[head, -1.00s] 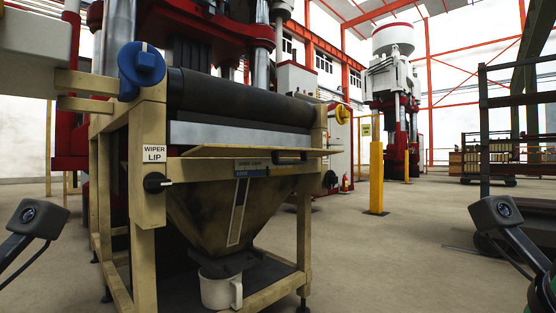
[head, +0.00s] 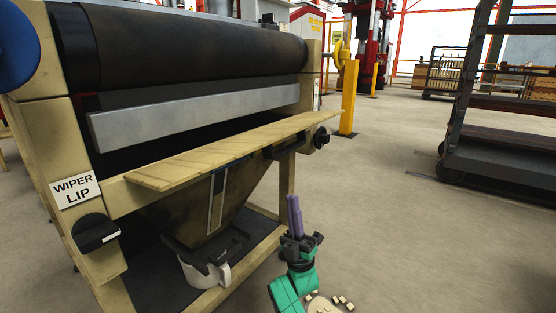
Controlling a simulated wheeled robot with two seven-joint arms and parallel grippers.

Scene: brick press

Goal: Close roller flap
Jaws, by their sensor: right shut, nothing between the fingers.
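The roller flap (head: 215,152) is a long beige board on the front of the roller frame, below the silver bar. It stands out from the frame, leaving a dark gap above it. A black handle (head: 286,146) sits near its right end. My right gripper (head: 293,203) points upward, its two purple fingers shut together and empty. In the picture it is below the handle, apart from it. My left gripper is not in view.
A dark roller (head: 190,45) and a silver bar (head: 195,118) sit above the flap. A white mug (head: 205,270) stands under the hopper. A yellow post (head: 349,97) and dark rack (head: 500,110) stand to the right, with clear floor between.

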